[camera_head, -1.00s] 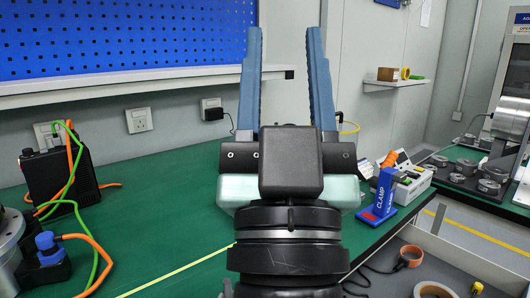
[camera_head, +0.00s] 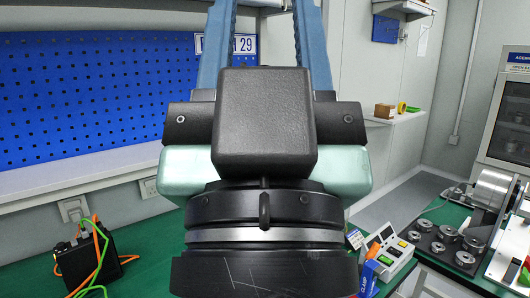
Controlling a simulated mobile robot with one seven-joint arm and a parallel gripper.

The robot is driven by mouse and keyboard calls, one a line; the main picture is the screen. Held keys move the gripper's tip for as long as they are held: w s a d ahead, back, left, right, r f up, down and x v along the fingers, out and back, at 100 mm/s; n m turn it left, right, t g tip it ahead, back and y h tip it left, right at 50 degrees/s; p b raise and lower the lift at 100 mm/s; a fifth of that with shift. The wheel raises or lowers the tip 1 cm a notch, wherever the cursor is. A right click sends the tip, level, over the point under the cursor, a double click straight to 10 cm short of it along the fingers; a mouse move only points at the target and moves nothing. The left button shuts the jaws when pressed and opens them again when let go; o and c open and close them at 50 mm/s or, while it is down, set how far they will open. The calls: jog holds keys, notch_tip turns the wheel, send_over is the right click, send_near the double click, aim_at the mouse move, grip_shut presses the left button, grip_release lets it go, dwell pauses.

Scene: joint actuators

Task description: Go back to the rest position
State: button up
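My gripper (camera_head: 266,12) fills the middle of the head view, raised high and pointing away from the camera. Its two blue fingers stand wide apart, and the wall shows between them with nothing held. The fingertips run out of the top of the picture. The black gripper body and its pale green band hide much of the table behind. The gripper is well clear of the things on the table.
A black box (camera_head: 88,262) with green and orange cables stands on the green table (camera_head: 150,245) at left. A white button box (camera_head: 388,252) and a dark tray of metal round parts (camera_head: 425,240) are at right. A blue pegboard (camera_head: 100,100) and a small wall shelf (camera_head: 395,119) are behind.

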notch_tip(320, 180, up, 13)
jog(key=p, duration=1.1)
jog(key=shift+d, duration=0.1)
